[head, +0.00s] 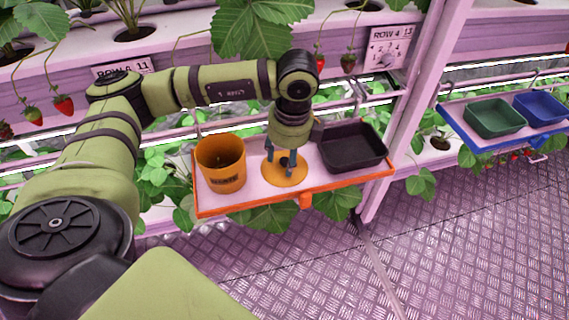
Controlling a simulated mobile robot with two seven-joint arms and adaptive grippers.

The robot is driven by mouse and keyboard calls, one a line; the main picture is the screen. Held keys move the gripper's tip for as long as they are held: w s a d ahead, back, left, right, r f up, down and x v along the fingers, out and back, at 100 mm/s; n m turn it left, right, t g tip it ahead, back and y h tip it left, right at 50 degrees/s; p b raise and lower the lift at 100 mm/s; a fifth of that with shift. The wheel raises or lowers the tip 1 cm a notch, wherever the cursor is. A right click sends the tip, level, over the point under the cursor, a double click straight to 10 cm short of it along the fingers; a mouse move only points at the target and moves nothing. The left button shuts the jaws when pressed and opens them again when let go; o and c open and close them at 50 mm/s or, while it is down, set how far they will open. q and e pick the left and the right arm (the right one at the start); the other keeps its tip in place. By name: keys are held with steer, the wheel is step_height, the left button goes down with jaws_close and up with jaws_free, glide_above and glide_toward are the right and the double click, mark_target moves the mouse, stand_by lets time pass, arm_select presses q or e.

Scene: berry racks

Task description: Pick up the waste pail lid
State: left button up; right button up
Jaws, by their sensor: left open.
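The waste pail lid (285,178) is a flat orange disc with a dark knob at its centre. It lies on the pink orange-edged tray (215,206), between the orange waste pail (220,162) and a dark bin (352,150). The pail stands upright and uncovered to the left of the lid. My left gripper (281,160) points straight down above the lid, its fingers apart on either side of the knob. I cannot tell whether the fingertips touch the lid. My right gripper is not in view.
A second tray with a blue edge holds a green bin (494,118) and a blue bin (541,107) at the right. Strawberry plants hang above and behind the orange-edged tray. The metal floor (450,250) is clear at lower right.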

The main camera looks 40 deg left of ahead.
arm_select(q)
jaws_close()
